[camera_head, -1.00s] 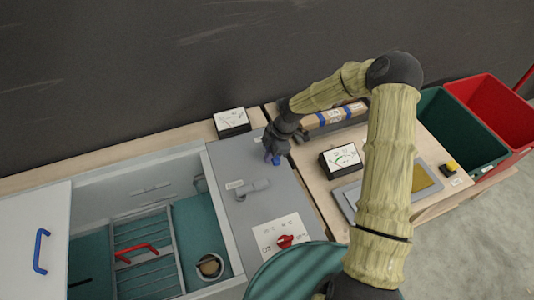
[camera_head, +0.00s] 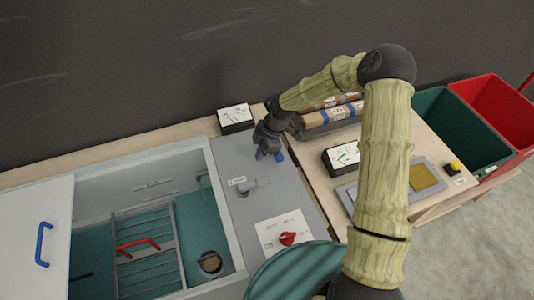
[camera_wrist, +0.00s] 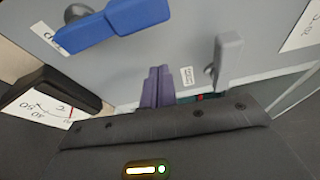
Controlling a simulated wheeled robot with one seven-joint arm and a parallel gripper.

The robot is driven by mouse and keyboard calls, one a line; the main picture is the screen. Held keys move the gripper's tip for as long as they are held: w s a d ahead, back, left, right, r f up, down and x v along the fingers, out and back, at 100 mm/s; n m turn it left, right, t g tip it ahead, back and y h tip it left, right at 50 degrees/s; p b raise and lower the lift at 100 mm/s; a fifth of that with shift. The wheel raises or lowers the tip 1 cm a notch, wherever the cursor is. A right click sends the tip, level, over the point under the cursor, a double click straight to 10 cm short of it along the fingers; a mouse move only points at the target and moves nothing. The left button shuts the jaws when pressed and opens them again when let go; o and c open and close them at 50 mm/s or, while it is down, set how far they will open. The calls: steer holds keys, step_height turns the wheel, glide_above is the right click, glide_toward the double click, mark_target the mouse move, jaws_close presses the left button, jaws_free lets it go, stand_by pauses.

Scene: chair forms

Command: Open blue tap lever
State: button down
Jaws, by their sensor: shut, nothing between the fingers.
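The blue tap lever (camera_head: 280,156) is at the far end of the grey panel beside the sink, just right of my fingertips and partly hidden by my gripper. In the wrist view the blue lever (camera_wrist: 115,25) is a flat bar on a round pivot at the upper left, with a label beside it. My gripper (camera_head: 262,154) is shut and empty. Its purple fingers (camera_wrist: 158,80) are together in the wrist view, to the right of the blue lever with a visible gap in the picture. A grey lever (camera_wrist: 228,60) is to their right; it also shows in the head view (camera_head: 244,190).
The sink (camera_head: 215,165) with a wire rack (camera_head: 145,245) is left of the panel. A red knob (camera_head: 288,238) is on its near part. Meters (camera_head: 236,115) (camera_head: 343,157) stand on the wood behind and to the right. Green (camera_head: 440,110) and red bins (camera_head: 495,100) are far right.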

steer(key=b+v, duration=0.1)
steer(key=v, duration=0.8)
steer(key=shift+w+d, duration=0.25)
steer(key=shift+d, duration=0.15)
